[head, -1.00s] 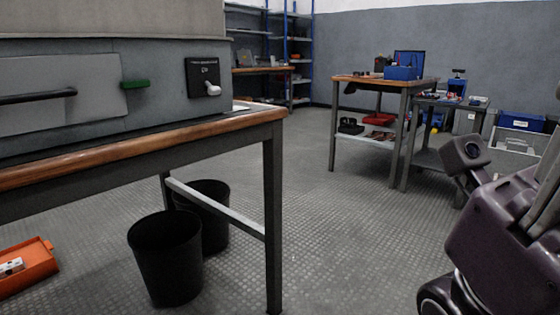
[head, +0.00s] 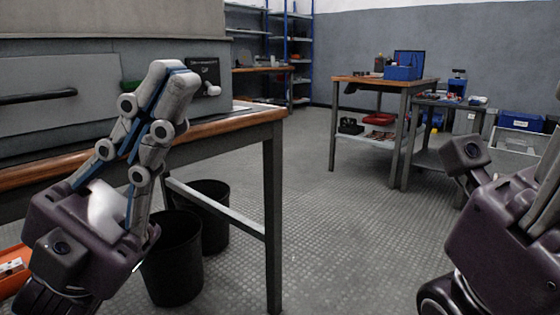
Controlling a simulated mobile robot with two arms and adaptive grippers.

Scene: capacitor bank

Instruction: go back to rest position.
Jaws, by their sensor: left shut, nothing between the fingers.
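My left gripper (head: 172,78) stands in front of the grey cabinet (head: 60,105) on the near workbench, fingers pointing up. Its fingers are together with nothing between them. It hides part of the green handle (head: 131,87) and of the black switch plate (head: 205,72) with its pale knob. Whether the fingers touch the cabinet I cannot tell. My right gripper (head: 545,195) is at the right edge, over the floor. Its body shows, but its fingertips are cut off by the frame, so its opening is unclear.
The near workbench (head: 230,125) has a wooden edge and a grey leg. Black bins (head: 172,270) and an orange tray (head: 12,268) are below it. Tables with blue boxes (head: 403,72) stand at the back right. The patterned floor (head: 335,235) in the middle is clear.

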